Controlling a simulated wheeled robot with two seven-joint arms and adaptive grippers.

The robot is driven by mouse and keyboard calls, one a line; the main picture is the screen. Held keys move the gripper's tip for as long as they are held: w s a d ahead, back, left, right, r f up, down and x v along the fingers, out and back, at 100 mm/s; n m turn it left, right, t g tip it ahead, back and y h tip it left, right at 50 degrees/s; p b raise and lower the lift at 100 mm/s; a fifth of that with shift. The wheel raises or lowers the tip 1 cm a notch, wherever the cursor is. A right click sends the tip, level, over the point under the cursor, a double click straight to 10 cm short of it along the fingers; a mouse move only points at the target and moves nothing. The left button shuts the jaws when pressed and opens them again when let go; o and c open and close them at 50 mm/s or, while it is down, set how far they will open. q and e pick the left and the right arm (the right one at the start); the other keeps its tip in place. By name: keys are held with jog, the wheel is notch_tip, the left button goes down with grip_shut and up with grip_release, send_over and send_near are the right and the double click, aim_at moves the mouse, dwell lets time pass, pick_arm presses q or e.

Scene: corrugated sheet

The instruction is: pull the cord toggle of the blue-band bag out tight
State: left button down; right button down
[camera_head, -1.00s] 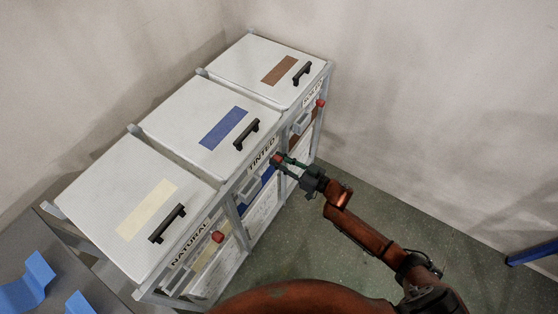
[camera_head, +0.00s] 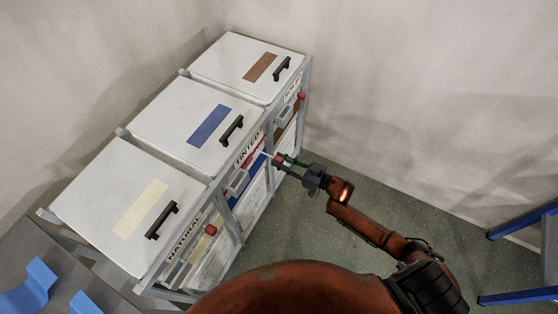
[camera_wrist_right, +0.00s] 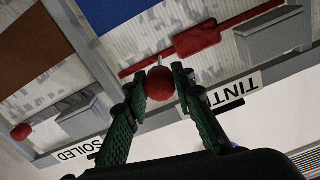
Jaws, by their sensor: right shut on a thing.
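The blue-band bag (camera_head: 258,168) hangs in the middle bay, under the TINTED label; its blue band (camera_wrist_right: 112,12) shows at the top of the right wrist view. Its cord toggle, a red ball (camera_head: 278,160), sits between the fingertips of my right gripper (camera_head: 284,162). In the right wrist view the ball (camera_wrist_right: 160,84) is held between both green fingers, and a short pale cord runs from it towards a red strip on the bag. The ball stands out from the bag's front. My left gripper is not in view.
Other red toggles hang at the SOILED bay (camera_head: 301,96) and the NATURAL bay (camera_head: 210,230). White lids with black handles (camera_head: 232,129) top the bays. A grey table with blue holders (camera_head: 30,285) is at lower left, blue-framed legs (camera_head: 520,222) at right. Green floor is clear between.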

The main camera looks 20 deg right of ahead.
jog(key=c, duration=2)
grip_release()
jog(key=shift+s+d+f, duration=0.1)
jog(key=shift+s+d, duration=0.05)
jog(key=shift+o, duration=0.8)
jog(key=shift+d, duration=0.1)
jog(key=shift+o, duration=1.2)
jog(key=v, duration=1.2)
